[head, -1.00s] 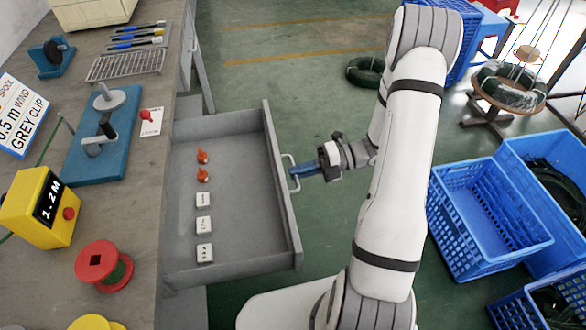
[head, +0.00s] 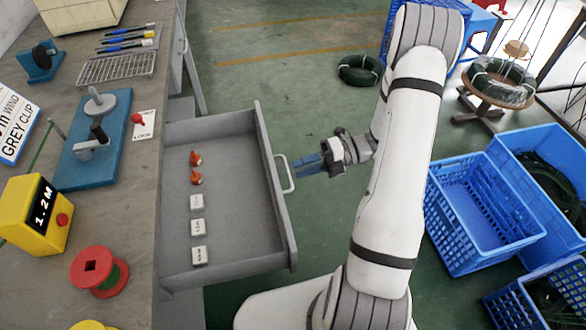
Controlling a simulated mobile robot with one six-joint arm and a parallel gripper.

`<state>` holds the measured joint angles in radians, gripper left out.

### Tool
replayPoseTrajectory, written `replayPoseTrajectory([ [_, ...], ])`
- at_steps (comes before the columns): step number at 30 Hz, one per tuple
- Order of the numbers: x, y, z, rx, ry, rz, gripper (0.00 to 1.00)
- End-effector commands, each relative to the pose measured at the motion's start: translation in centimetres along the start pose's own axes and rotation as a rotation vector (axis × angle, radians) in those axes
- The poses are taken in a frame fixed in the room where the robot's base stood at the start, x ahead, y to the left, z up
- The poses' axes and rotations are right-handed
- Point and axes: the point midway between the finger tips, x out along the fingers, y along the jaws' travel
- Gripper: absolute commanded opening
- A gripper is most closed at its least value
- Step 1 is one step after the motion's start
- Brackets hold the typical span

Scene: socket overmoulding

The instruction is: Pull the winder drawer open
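The grey winder drawer (head: 262,185) stands pulled out from the workbench at the left. Inside it are two orange pieces (head: 195,168) and several white blocks (head: 198,228) in a row. Its pale handle (head: 289,174) is on the right-hand front face. My gripper (head: 300,166), with blue fingers, is just right of the handle. The fingers look parted, with a gap between them, and they hold nothing that I can see. Whether a fingertip still touches the handle is hard to tell.
On the bench (head: 140,200) stand a blue winder base (head: 95,150), a yellow 1.2 M counter (head: 35,215) and a red spool (head: 98,270). Blue crates (head: 480,215) stand on the floor at the right. Green floor between drawer and arm is clear.

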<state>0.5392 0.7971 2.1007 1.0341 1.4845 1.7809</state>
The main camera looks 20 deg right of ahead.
Motion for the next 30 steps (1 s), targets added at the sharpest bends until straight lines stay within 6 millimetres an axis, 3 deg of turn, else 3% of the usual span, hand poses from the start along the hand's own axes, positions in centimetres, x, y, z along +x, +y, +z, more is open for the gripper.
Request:
replayPoseTrajectory([
  [3, -2.3, 0.1, 0.1, 0.001, -0.004, -0.001, 0.31],
  [10, -4.6, 0.0, 0.1, 0.001, -0.001, 0.0, 0.31],
  [26, -4.8, 0.0, 0.1, 0.0, 0.001, 0.0, 0.31],
  [30, -4.5, 1.3, -0.2, -0.06, 0.03, -0.03, 0.31],
])
